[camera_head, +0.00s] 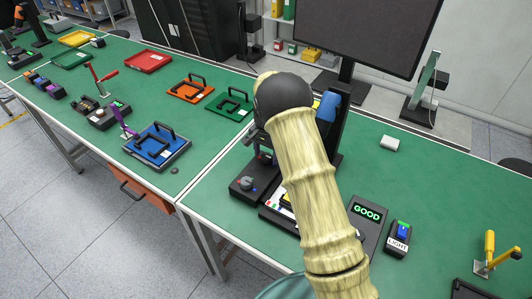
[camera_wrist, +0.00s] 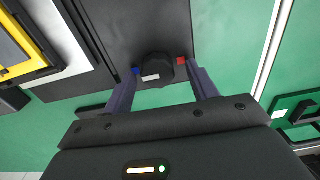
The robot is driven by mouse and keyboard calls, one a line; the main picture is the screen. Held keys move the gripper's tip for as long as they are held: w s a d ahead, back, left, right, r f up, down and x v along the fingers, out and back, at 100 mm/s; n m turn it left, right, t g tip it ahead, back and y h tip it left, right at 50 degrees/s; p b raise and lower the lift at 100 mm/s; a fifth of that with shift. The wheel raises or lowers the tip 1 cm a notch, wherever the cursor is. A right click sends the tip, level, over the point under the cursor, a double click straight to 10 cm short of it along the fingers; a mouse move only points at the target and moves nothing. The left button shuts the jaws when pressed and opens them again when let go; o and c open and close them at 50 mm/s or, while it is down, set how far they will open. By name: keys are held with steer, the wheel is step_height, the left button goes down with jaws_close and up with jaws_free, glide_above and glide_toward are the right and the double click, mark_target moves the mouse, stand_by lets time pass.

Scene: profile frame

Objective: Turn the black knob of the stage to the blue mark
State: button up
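The black knob (camera_wrist: 157,67) sits on the dark plate of the stage (camera_wrist: 125,25) in the wrist view. A white patch shows on its lower left side. The blue mark (camera_wrist: 136,71) is just left of the knob, and a red mark (camera_wrist: 181,60) is to its right. My gripper (camera_wrist: 164,72) is open, its two fingers pointing at the knob from either side, with a gap visible on each side. I cannot tell whether the fingertips are level with the knob. In the head view the stage (camera_head: 240,190) is partly hidden behind my arm, and my gripper is not clearly visible.
A yellow-framed part (camera_wrist: 22,45) lies left of the stage in the wrist view. In the head view, a GOOD display (camera_head: 367,212), a light switch box (camera_head: 399,238) and a monitor (camera_head: 370,30) stand nearby.

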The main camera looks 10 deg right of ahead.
mark_target(268, 157)
steer(key=shift+s, duration=0.1)
steer(key=shift+r, duration=0.15)
step_height(268, 157, up, 17)
steer(key=b, duration=0.2)
stand_by(0.6)
steer(key=s+d+f+n+t, duration=0.1)
steer(key=s+d+n, duration=0.1)
steer(key=s, duration=0.7)
steer(key=s+d+f+n, duration=0.2)
steer(key=s+n, duration=0.1)
steer(key=s, duration=0.7)
steer(key=s+d+f+n+t, duration=0.1)
steer(key=s+d+f+n, duration=0.1)
steer(key=s, duration=0.8)
steer(key=shift+d+f+n+t, duration=0.15)
steer(key=shift+d+n+t, duration=0.2)
steer(key=shift+d, duration=0.25)
steer(key=shift+w, duration=0.1)
